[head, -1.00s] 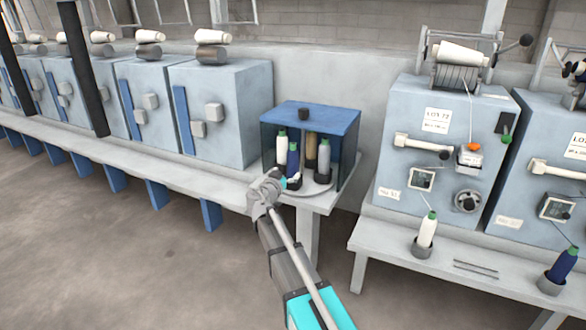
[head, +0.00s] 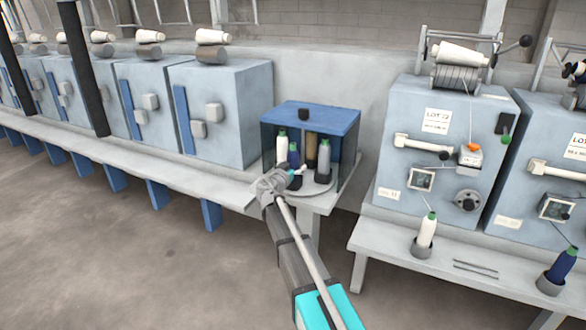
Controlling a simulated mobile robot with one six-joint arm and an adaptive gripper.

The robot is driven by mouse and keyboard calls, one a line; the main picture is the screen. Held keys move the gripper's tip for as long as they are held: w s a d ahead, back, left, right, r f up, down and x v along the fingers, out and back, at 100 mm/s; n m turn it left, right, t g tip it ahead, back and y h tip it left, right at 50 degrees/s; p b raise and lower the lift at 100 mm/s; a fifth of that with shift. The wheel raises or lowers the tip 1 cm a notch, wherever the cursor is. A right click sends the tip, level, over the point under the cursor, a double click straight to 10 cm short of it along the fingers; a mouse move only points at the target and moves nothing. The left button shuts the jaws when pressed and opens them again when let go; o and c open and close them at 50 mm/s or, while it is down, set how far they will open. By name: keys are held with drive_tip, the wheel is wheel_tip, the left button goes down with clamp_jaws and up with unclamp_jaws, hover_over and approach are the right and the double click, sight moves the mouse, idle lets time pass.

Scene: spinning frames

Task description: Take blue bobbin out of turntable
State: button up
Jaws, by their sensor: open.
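The turntable (head: 318,188) is a round grey plate inside a blue-topped cabinet with an open front. Several bobbins stand on it in dark holders. The blue bobbin (head: 293,155) with a green tip is upright at the front, between a white bobbin (head: 282,147) on its left and a tan one (head: 311,147) behind. A grey-blue bobbin (head: 324,157) stands at the right. My gripper (head: 298,172) is open in front of the cabinet, close to the blue bobbin and overlapping its lower part in the view. I cannot tell whether they touch.
The cabinet's blue roof (head: 311,116) and side walls enclose the turntable. A blue box machine (head: 225,110) stands left. The front floor is clear.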

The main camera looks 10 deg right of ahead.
sight(290, 159)
idle(0.5)
drive_tip(key=c, duration=1.3)
wheel_tip(290, 159, up, 3)
drive_tip(key=p, duration=0.3)
drive_tip(key=shift+r, duration=0.2)
drive_tip(key=s+r+p, duration=0.3)
drive_tip(key=s, duration=0.1)
drive_tip(key=s+r+p, duration=0.3)
drive_tip(key=s, duration=0.2)
drive_tip(key=s+r+p, duration=0.3)
drive_tip(key=s+p, duration=0.1)
drive_tip(key=s, duration=0.1)
drive_tip(key=shift+a+r, duration=0.15)
drive_tip(key=shift+r, duration=0.15)
